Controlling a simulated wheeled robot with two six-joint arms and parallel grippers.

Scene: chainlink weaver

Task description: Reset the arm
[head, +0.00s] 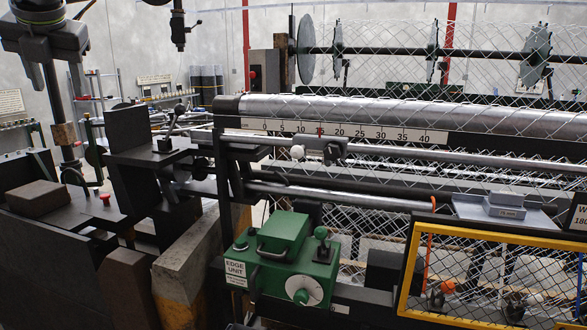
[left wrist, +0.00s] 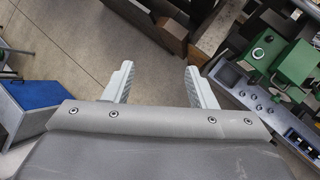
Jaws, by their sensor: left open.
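My left gripper (left wrist: 159,67) shows in the left wrist view with its two pale fingers spread apart. Nothing is between them, and the concrete floor shows through the gap. The fingers touch nothing that I can see. My right gripper does not show.
In the head view, a chain-link weaving machine fills the middle and right. It has a green edge unit (head: 285,255), a numbered scale (head: 345,133) and a yellow-framed guard (head: 408,270). In the left wrist view, a blue-topped cabinet (left wrist: 30,95) stands left; floor (left wrist: 75,40) lies open between.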

